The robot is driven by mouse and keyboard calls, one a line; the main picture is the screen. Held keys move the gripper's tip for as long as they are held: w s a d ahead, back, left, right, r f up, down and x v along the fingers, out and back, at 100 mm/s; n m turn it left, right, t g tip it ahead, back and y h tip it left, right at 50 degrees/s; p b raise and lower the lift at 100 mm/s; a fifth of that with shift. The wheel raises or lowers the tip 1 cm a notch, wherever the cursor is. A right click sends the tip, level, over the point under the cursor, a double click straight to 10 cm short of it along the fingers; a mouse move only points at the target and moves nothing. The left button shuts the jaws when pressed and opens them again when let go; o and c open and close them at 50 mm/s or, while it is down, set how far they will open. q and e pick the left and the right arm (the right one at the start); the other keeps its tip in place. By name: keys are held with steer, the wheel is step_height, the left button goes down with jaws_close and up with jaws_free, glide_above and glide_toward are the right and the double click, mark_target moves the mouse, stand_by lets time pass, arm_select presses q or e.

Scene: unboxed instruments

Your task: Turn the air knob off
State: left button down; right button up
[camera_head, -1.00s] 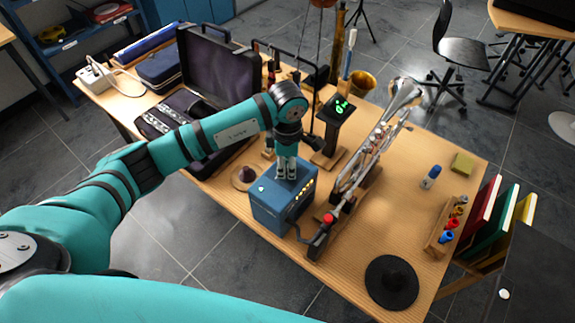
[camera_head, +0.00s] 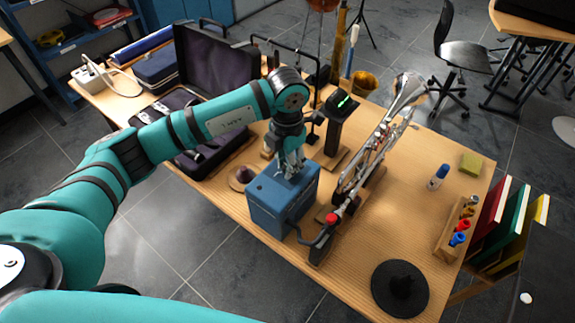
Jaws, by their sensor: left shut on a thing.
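The blue box (camera_head: 275,205) stands near the front edge of the wooden table, with a dark hose running from its side toward the trumpet stand. My left gripper (camera_head: 290,172) points down at the top of this box, with its fingers closed around the air knob there. The fingers hide the knob, so its angle cannot be seen. No lit lamps show on the box's right side. A black display (camera_head: 341,104) behind it shows a flat green line. My right gripper is out of view.
A silver trumpet (camera_head: 380,145) on a stand is close right of the box. A small brown cone (camera_head: 241,178) sits left of it. The right tabletop has free room.

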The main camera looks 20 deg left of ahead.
arm_select(q)
steer(key=shift+n+b, duration=0.3)
steer(key=shift+n, duration=0.5)
steer(key=c, duration=1.1)
jaws_free()
step_height(320, 180, up, 12)
